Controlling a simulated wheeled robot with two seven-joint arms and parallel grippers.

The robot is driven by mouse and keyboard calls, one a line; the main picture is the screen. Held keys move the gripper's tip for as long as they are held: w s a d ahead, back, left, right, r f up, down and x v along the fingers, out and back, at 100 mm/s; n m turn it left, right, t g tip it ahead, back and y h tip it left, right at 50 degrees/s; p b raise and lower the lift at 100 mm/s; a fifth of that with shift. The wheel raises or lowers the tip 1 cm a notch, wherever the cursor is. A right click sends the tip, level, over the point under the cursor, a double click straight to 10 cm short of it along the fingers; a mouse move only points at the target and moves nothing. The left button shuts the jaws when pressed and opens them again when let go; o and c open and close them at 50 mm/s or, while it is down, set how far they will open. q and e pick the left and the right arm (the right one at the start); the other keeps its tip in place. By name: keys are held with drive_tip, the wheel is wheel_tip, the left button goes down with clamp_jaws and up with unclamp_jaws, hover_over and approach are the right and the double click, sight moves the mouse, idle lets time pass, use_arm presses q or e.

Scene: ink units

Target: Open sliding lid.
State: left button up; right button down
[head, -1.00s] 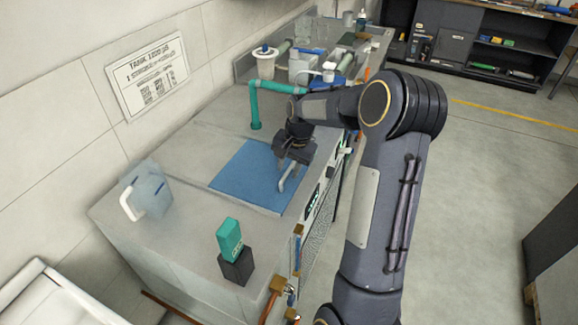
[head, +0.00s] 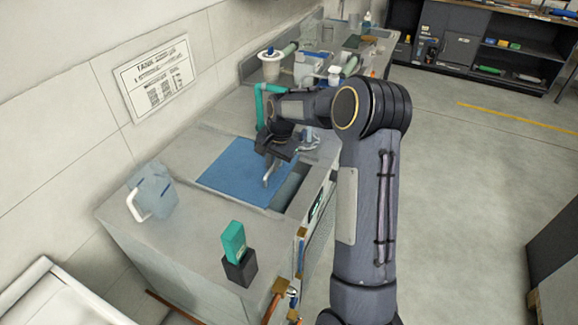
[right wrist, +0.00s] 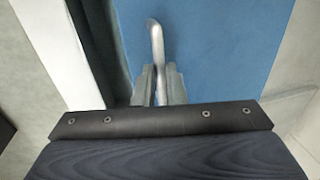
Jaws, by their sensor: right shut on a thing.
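The blue sliding lid (head: 228,172) lies flat in the top of the grey unit. Its pale bar handle (head: 267,176) stands near the lid's right edge. My right gripper (head: 272,160) is shut on the handle, which also shows between its fingers (right wrist: 158,86) in the right wrist view, above the blue lid (right wrist: 215,50). A dark gap (head: 291,187) is open along the lid's right side. The gripper partly hides the handle and the lid's far right corner. My left gripper is not in view.
A translucent jug (head: 158,190) stands on the unit at the left. A teal box on a black block (head: 239,270) stands at the front corner. A teal pipe (head: 260,104) rises behind the lid. Bottles and vessels stand farther back. The floor at right is clear.

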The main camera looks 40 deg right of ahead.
drive_tip(key=p, duration=0.3)
hover_over(237, 165)
drive_tip(key=c, duration=1.5)
unclamp_jaws()
drive_tip(key=shift+s+d+r+b, duration=0.1)
drive_tip(key=shift+s+r+b, duration=0.1)
drive_tip(key=shift+r, duration=1.1)
drive_tip(key=shift+s+d+r+b, duration=0.15)
drive_tip(key=shift+s+r, duration=0.1)
drive_tip(key=shift+r, duration=1)
drive_tip(key=shift+s+d+r+b, duration=0.1)
drive_tip(key=shift+s+r+b, duration=0.1)
drive_tip(key=shift+r, duration=1.1)
